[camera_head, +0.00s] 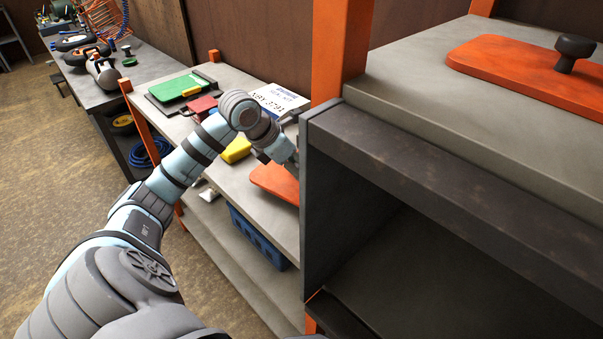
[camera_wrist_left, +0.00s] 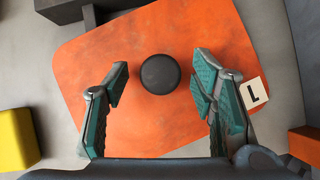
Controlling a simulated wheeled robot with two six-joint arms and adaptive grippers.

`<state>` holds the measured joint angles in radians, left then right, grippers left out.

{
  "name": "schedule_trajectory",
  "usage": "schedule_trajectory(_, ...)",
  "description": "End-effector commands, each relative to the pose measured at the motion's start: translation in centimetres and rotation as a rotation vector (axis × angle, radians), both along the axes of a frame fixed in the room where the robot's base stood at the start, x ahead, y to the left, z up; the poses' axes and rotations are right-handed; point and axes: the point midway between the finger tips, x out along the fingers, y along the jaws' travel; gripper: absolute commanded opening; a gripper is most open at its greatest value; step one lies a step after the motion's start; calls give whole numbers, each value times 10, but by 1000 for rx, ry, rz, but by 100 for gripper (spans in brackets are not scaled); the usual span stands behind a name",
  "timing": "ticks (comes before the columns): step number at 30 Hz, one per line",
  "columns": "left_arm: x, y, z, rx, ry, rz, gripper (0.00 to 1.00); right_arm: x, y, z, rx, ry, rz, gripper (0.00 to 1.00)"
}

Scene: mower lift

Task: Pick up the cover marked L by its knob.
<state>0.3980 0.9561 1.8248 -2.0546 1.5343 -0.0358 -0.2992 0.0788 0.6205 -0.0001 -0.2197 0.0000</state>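The orange cover marked L (camera_wrist_left: 160,35) lies flat on a grey shelf surface, with a white L label near its right edge in the left wrist view. Its round black knob (camera_wrist_left: 160,74) shows ahead of and between the fingertips of my left gripper (camera_wrist_left: 159,84). The fingers are spread wide and the knob touches neither of them. In the head view part of the orange cover (camera_head: 275,181) shows beside the end of my left arm; its knob and most of my left gripper are hidden there. My right gripper is in neither view.
A second orange cover (camera_head: 530,75) with a black knob (camera_head: 574,50) lies on the raised grey top at right. A dark cabinet wall (camera_head: 325,205) stands close to my left gripper. A yellow block (camera_wrist_left: 15,140) and an orange post (camera_head: 340,50) are nearby.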

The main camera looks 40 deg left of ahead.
Motion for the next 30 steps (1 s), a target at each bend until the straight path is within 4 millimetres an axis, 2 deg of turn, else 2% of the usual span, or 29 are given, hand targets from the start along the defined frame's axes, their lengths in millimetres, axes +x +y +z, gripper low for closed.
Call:
schedule_trajectory(1,0,0,0,0,0,0,41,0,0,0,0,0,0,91)
schedule_trajectory(9,0,0,0,0,0,0,0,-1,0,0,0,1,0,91)
schedule_trajectory(23,1,0,7,0,-3,1,0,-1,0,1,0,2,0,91)
schedule_trajectory(26,1,0,20,0,-5,1,0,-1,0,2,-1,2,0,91)
schedule_trajectory(29,1,0,45,0,-8,0,0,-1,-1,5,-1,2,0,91)
schedule_trajectory(30,1,0,59,0,-10,-1,0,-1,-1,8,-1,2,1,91)
